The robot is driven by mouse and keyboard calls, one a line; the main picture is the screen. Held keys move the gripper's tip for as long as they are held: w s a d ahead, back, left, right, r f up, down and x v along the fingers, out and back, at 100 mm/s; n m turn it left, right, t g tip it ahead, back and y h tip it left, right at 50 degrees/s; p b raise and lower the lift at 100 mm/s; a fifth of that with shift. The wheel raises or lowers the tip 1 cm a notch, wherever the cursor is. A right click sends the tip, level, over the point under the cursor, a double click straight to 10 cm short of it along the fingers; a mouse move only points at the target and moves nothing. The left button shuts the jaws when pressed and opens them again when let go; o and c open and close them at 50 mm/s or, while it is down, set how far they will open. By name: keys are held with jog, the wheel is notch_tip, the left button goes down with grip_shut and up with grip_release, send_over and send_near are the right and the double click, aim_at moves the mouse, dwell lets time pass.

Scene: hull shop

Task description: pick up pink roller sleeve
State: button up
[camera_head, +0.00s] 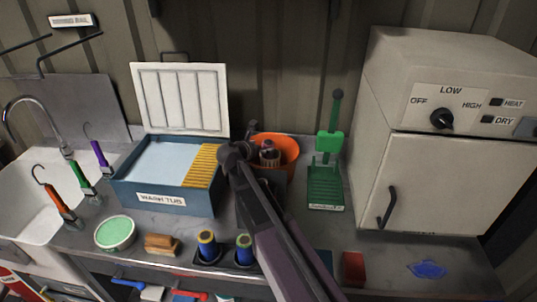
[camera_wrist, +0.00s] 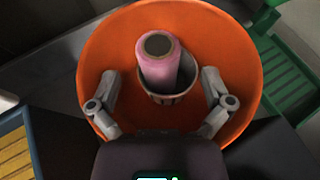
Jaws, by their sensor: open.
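The pink roller sleeve (camera_wrist: 160,58) stands in a small grey cup inside an orange bowl (camera_wrist: 98,50) in the wrist view. Its dark round end faces the camera. My gripper (camera_wrist: 165,98) is open, with one finger on each side of the cup and sleeve and a gap to both. In the head view, the orange bowl (camera_head: 289,146) is on the counter right of the wash tub, partly hidden behind my arm. The sleeve (camera_head: 268,146) shows there as a small pinkish top beside my gripper.
The blue wash tub (camera_head: 165,198) with a raised white lid stands left of the bowl. A green rack (camera_head: 325,190) with an upright stands close on the right, then a white drying cabinet (camera_head: 435,185).

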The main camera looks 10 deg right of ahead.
aim_at(265, 145)
jog(key=b+x, duration=0.1)
jog(key=x, duration=0.2)
jog(key=shift+w+f, duration=0.15)
jog(key=shift+f, duration=0.05)
jog(key=shift+w+d+f+b, duration=0.2)
jog(key=shift+w+d+b, duration=0.1)
jog(key=shift+w+d, duration=0.15)
jog(key=c, duration=1.2)
jog(key=shift+r, duration=0.15)
notch_tip(265, 145, up, 10)
jog(key=p, duration=1)
